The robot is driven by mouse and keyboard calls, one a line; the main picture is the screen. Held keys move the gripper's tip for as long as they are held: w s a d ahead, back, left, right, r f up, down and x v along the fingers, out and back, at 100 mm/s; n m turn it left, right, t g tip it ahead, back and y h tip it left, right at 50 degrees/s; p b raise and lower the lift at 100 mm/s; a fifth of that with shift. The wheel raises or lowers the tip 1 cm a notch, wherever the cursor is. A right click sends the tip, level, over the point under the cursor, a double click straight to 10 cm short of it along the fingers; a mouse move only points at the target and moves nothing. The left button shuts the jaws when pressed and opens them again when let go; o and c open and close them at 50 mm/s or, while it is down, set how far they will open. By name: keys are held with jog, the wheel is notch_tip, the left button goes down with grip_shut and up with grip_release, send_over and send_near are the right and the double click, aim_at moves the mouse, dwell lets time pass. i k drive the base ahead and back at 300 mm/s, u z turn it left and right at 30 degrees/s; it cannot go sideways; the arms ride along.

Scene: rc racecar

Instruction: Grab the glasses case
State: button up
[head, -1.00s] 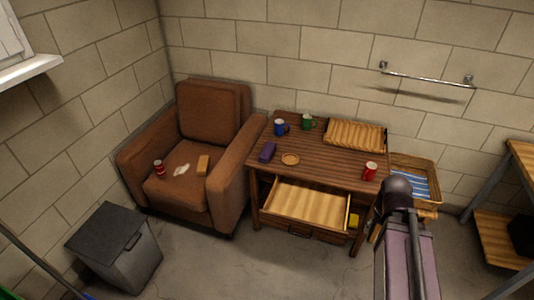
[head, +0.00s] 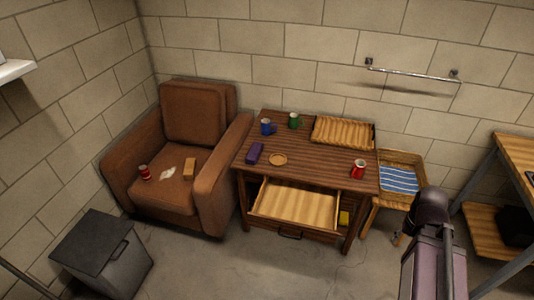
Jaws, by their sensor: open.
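A purple box-shaped item (head: 254,153), which looks like the glasses case, lies on the left part of the brown slatted wooden table (head: 315,155). It is left of a small round tan coaster (head: 278,160) and in front of a blue mug (head: 266,127). Nothing covers it. My arm shows at the lower right, with a dark rounded joint and a pale purple link, well to the right of the case. I cannot make out my gripper or its fingers in this view.
A green mug (head: 294,121), a red mug (head: 358,169) and a wooden tray (head: 343,132) are on the table. Its drawer (head: 295,205) is pulled out at the front. A brown armchair (head: 190,140) and grey bin (head: 100,255) stand left. A wicker basket (head: 401,157) is right.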

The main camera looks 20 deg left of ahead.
aim_at(251, 158)
jog(key=z, duration=0.15)
jog(key=i, duration=1.8)
jog(key=u, duration=0.5)
jog(key=k, duration=0.2)
jog(key=u, duration=0.75)
